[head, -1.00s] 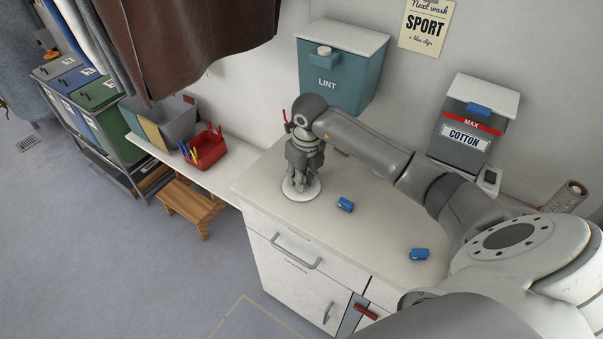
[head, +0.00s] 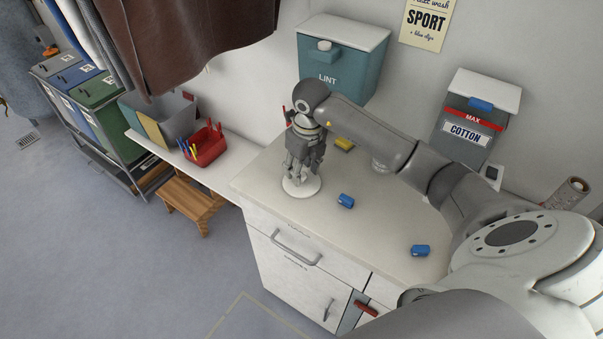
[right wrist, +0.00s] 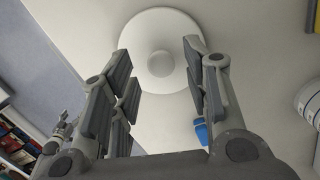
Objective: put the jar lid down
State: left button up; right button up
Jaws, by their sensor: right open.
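The jar lid (head: 303,190) is a round white disc lying flat on the pale countertop near its left end. In the right wrist view the lid (right wrist: 160,22) shows a raised round knob at its middle. My right gripper (head: 301,176) points down just above the lid. In the right wrist view its two fingers stand apart, with the knob showing between them and no grip on it.
Two blue items (head: 345,201) (head: 420,250) lie on the countertop (head: 375,225) right of the lid. A yellow item (head: 344,144) and a pale cylindrical container (head: 380,165) stand behind, by my arm.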

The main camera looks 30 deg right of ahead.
aim_at(305, 185)
notch_tip(305, 185, up, 10)
jog(key=s+b, duration=0.1)
jog(key=b, duration=0.1)
jog(key=shift+s+f, duration=0.1)
jog(key=shift+f, duration=0.1)
dwell(0.4)
